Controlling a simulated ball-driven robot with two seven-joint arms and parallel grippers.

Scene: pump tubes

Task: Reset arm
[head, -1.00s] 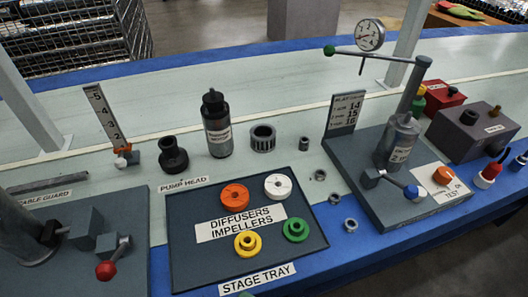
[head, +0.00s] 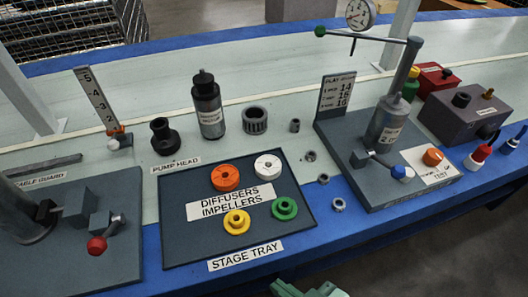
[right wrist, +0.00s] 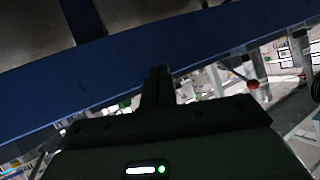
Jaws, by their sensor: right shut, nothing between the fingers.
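My right gripper shows in the right wrist view (right wrist: 156,88) as dark fingers held together, with nothing between them. In the head view only a pale green piece (head: 306,289) of what looks like my right arm shows at the bottom edge, in front of the bench. It is apart from the stage tray (head: 180,240). The tray carries an orange wheel (head: 225,178), a white wheel (head: 268,166), a yellow wheel (head: 236,222) and a green wheel (head: 285,208). My left gripper is in neither view.
A test stand (head: 385,190) with a gauge (head: 360,14) is at the right. A black bottle (head: 208,108), pump head (head: 162,137) and ribbed ring (head: 255,120) stand behind the tray. A red-knobbed lever (head: 97,245) is at the left. The blue bench edge (head: 330,245) is clear.

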